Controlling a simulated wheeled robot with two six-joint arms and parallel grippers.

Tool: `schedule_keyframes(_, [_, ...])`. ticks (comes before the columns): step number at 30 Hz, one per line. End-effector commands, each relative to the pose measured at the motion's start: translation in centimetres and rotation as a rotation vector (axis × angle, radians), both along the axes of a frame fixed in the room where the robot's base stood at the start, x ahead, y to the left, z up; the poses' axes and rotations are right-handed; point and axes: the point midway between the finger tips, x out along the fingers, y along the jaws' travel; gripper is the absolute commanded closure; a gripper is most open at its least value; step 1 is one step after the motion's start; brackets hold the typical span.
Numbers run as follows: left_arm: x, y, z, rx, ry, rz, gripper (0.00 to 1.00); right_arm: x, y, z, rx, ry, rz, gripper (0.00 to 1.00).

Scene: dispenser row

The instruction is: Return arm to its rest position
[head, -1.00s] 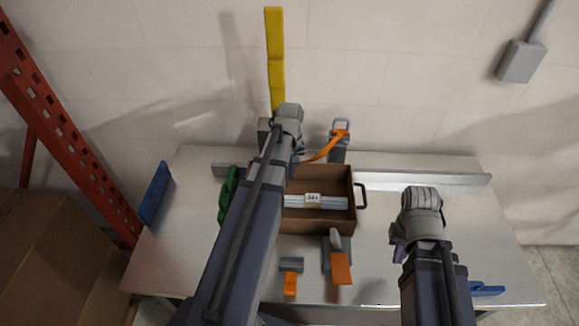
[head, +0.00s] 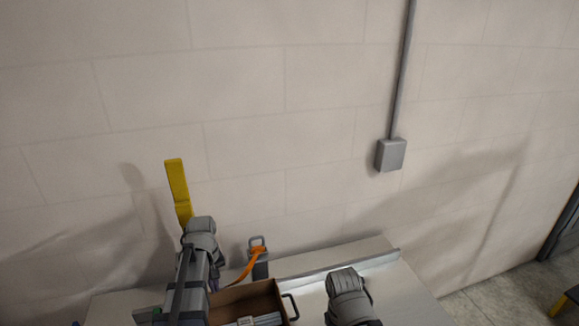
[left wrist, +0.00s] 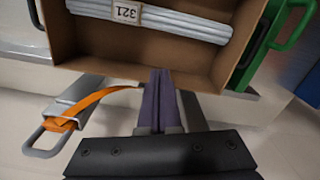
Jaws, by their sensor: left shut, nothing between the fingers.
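My left arm reaches in at the lower left of the head view, with its wrist in front of a yellow upright strip (head: 178,190). In the left wrist view my left gripper (left wrist: 160,76) has its dark purple fingers together, with nothing between them. The fingertips appear over or close to the near edge of a brown box (left wrist: 248,40); I cannot tell whether they touch it. My right arm's grey wrist shows at the bottom of the head view, but its fingers do not show.
The box holds a pale bundle (left wrist: 190,23) labelled 321. A grey holder (head: 260,268) with an orange strap (head: 242,268) stands behind the box. A low metal ledge (head: 335,268) runs along the back of the table (head: 398,298). A wall box (head: 391,154) hangs above.

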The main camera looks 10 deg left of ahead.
Motion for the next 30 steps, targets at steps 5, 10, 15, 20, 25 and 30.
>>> schedule_keyframes(5, [-1.7,-7.3,0.0,0.015,0.015,-0.237,1.00,0.0,0.0,0.0,0.000,0.000,0.000,1.00])
schedule_keyframes(10, [-5.1,-15.9,0.1,0.041,0.039,-0.572,1.00,0.0,0.0,0.0,0.000,0.000,0.000,1.00])
schedule_keyframes(15, [-8.8,-21.9,0.1,0.064,0.057,-0.853,1.00,0.0,0.0,0.0,0.000,0.000,0.000,1.00])
schedule_keyframes(20, [-11.1,-24.8,0.1,0.079,0.069,-1.014,1.00,0.0,0.0,0.0,0.000,0.000,0.000,1.00])
schedule_keyframes(25, [-11.9,-25.7,0.2,0.084,0.074,-1.072,1.00,0.0,0.0,0.0,0.000,0.000,0.000,1.00])
schedule_keyframes(30, [-11.8,-25.7,0.2,0.084,0.074,-1.074,1.00,0.0,0.0,0.0,0.000,0.000,0.000,1.00])
